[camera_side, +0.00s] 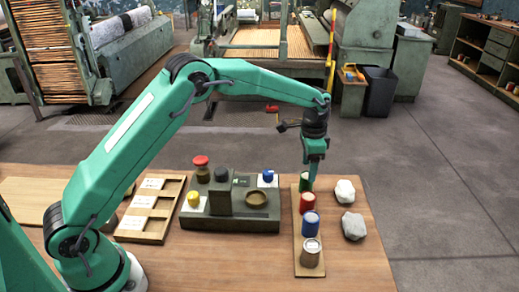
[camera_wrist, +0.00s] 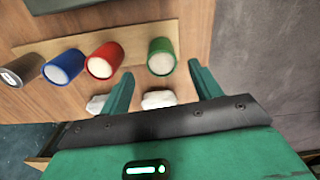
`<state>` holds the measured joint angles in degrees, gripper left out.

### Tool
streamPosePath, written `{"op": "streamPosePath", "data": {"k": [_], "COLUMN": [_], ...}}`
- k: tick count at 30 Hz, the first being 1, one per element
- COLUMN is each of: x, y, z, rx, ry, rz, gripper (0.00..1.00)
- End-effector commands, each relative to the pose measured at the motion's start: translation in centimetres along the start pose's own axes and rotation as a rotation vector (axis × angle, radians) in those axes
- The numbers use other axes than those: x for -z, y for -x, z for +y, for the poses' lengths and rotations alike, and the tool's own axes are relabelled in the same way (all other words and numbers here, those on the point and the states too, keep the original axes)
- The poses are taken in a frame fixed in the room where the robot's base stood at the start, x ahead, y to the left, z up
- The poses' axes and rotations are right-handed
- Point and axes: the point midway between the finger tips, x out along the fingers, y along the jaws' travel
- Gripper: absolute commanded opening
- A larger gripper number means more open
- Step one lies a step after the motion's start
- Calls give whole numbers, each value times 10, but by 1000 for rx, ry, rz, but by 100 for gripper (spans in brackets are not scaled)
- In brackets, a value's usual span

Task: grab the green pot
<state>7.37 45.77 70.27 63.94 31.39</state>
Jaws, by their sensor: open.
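The green pot (camera_side: 304,183) stands at the far end of a wooden strip (camera_side: 297,243), partly hidden by my gripper in the side view. In the wrist view the green pot (camera_wrist: 161,57), with a pale top, shows just beyond the gap between my fingertips. My gripper (camera_side: 313,176) points down at the green pot, very close to it in the side view. In the wrist view my gripper (camera_wrist: 160,72) is open, with no object held between its fingers. I cannot tell whether a finger touches the pot.
A red pot (camera_side: 307,203), a blue pot (camera_side: 311,225) and a grey-brown pot (camera_side: 310,253) stand in line nearer on the strip. A white rock (camera_side: 345,191) and a grey rock (camera_side: 354,226) lie to the right. A grey-green stand (camera_side: 240,221) is left.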

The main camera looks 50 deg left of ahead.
Motion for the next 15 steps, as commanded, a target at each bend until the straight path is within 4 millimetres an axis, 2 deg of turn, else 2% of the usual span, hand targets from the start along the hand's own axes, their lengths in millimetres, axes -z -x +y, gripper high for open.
{"op": "streamPosePath", "data": {"k": [3,11,15], "x": [0,-1,-1], "y": [-8,-12,-23], "z": [0,0,-1], "rx": [0,-1,-2], "ry": [0,1,1], "rz": [-1,-1,-3], "gripper": [63,63,63]}}
